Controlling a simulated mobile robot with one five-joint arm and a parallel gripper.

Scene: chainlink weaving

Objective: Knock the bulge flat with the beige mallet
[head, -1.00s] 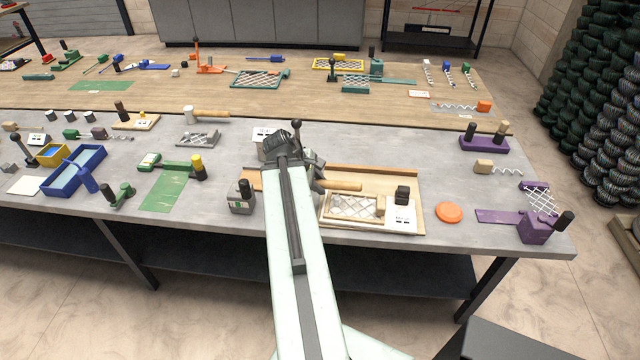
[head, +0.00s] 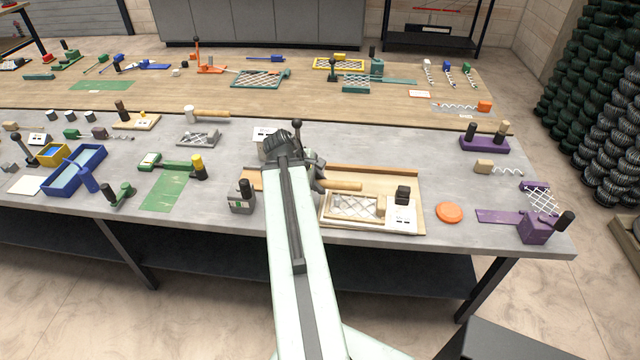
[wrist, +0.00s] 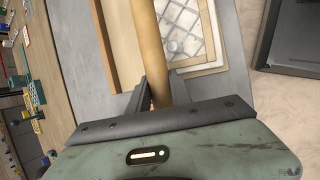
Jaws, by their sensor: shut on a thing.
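My gripper (head: 317,182) is shut on a tan wooden handle (head: 342,186), which I take for the beige mallet's. In the wrist view the handle (wrist: 146,40) runs up between the jaws (wrist: 160,88). The mallet's head is not clearly visible in either view. A wire mesh panel in a beige frame (head: 352,220) lies on the board just in front of the handle. It also shows in the wrist view (wrist: 190,28), right of the handle. A small rounded spot, perhaps the bulge (wrist: 174,47), shows on the mesh there. The handle appears above the board; the gap is unclear.
A white card with a black knob (head: 402,205) stands right of the mesh, and an orange disc (head: 449,212) lies further right. A black-topped grey block (head: 242,198) is left of my arm. Another wooden-handled mallet (head: 208,114) lies behind left. Bare table shows around the disc.

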